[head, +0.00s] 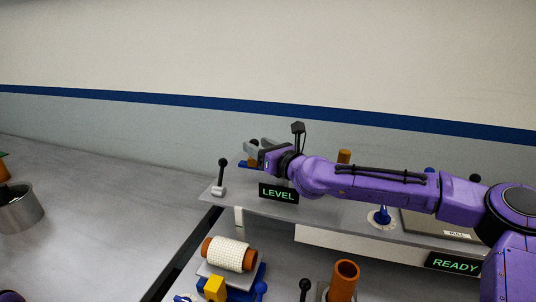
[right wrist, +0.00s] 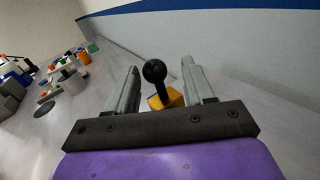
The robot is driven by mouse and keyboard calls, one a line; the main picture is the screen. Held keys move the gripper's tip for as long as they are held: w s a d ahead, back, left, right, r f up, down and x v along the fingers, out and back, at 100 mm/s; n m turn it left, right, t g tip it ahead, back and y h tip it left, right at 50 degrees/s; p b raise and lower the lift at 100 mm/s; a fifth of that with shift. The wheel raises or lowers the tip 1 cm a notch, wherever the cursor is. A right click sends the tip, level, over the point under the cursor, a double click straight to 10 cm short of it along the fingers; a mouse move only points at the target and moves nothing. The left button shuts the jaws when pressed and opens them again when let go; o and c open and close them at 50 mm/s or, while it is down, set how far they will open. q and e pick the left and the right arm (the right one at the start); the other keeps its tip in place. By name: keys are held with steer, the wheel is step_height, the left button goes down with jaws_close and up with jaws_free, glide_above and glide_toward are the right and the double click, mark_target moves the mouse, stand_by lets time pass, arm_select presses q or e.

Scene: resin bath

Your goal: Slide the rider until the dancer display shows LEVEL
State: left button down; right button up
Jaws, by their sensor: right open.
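The dancer display (head: 278,193) reads LEVEL in green letters on the front of a grey raised shelf. My right gripper (head: 254,149) is open above the shelf's left part, behind the display. In the right wrist view, a black ball knob (right wrist: 154,71) on a short stem rises from a yellow-orange block (right wrist: 166,98), seen between the spread fingers. This may be the rider; I see no finger clearly touching it. In the head view, the gripper and arm largely hide that spot. My left gripper is out of view.
A black-knobbed lever (head: 222,176) stands at the shelf's left end. A READY display (head: 455,264) is at the right. A white-wound roll (head: 229,254) and an orange tube (head: 344,280) are in front. A metal pot (head: 18,208) stands far left; the table between is clear.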

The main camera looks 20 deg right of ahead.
steer(key=v, duration=0.7)
steer(key=shift+d+r+b, duration=0.1)
steer(key=shift+d+b, duration=0.05)
steer(key=shift+b, duration=0.25)
steer(key=shift+s, duration=0.25)
